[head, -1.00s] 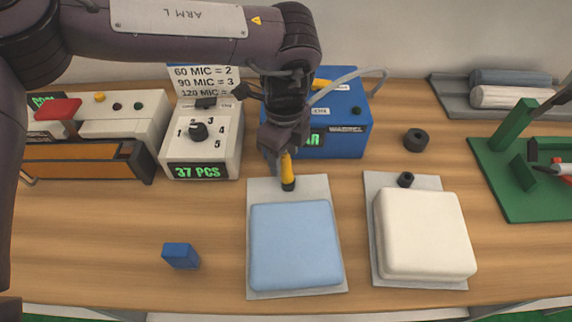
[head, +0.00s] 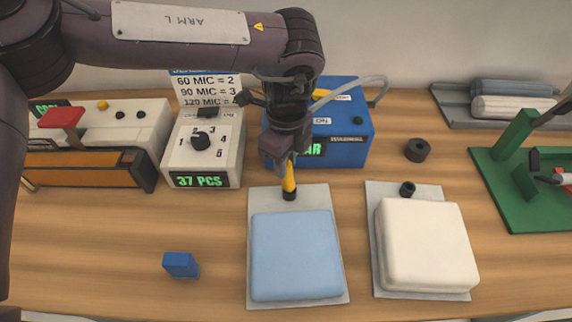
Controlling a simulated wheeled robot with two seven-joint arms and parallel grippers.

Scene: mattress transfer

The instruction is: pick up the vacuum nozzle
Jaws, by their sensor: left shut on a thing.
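The vacuum nozzle (head: 289,178) is a short yellow piece, upright and slightly tilted. My left gripper (head: 286,161) is shut on its upper part, and the fingers hide its top. The nozzle's lower end meets a black valve (head: 289,194) at the back of the grey sheet under the blue mattress (head: 296,255); I cannot tell whether they touch. A grey hose (head: 350,82) curves over the blue machine (head: 345,148) behind my gripper. My right gripper is not in view.
A white mattress (head: 428,245) lies on a second sheet with its own black valve (head: 408,189). A dial box (head: 200,160) stands left of my gripper, a black ring (head: 417,150) to the right. A small blue block (head: 181,265) is at front left. The wooden table between is clear.

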